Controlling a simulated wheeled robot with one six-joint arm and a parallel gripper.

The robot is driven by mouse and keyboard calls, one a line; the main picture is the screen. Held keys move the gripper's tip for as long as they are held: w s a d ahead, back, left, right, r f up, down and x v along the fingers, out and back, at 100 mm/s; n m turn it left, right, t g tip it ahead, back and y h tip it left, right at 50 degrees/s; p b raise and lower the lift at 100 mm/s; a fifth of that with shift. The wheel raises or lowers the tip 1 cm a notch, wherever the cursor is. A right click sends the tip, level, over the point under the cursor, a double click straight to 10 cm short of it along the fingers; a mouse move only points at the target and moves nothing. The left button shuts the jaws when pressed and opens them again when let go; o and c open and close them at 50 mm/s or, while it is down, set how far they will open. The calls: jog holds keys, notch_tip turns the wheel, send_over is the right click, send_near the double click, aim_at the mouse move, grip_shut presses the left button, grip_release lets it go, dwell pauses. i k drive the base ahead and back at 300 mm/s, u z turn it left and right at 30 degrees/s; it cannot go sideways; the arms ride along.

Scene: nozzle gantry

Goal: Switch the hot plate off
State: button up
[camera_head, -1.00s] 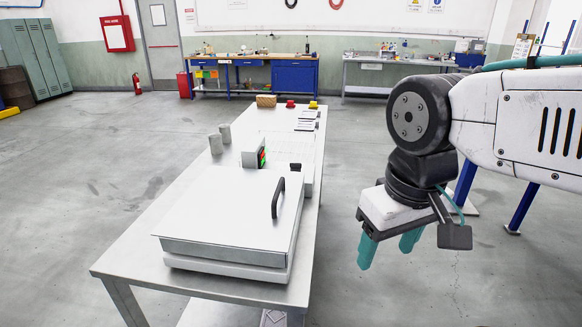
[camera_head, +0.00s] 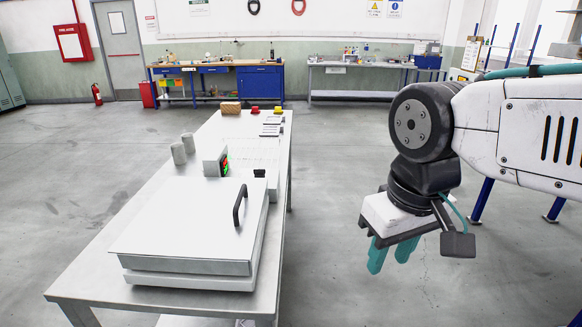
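A large white flat-lidded box with a black handle (camera_head: 188,228) lies on the near end of the long table. Behind it stands a small white unit with a red and green lit display (camera_head: 216,161). A small black block, perhaps a switch (camera_head: 259,173), is right of the display. A pale, grid-lined flat surface (camera_head: 250,152) lies behind; I cannot tell for certain which of these is the hot plate. My gripper (camera_head: 391,262), with teal fingers pointing down, is right of the table over open floor. Its fingers are apart, with nothing between them.
The long table (camera_head: 85,285) runs away from me. Two grey cylinders (camera_head: 183,148) stand at its left edge. A brown block (camera_head: 231,108), a red button (camera_head: 255,109) and a yellow button (camera_head: 278,109) are at its far end.

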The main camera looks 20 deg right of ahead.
aim_at(258, 173)
jog(key=z, duration=0.85)
jog(key=k, duration=1.15)
jog(key=z, duration=0.85)
jog(key=i, duration=0.85)
jog(key=u, duration=1.1)
jog(key=i, duration=1.35)
jog(key=u, duration=1.05)
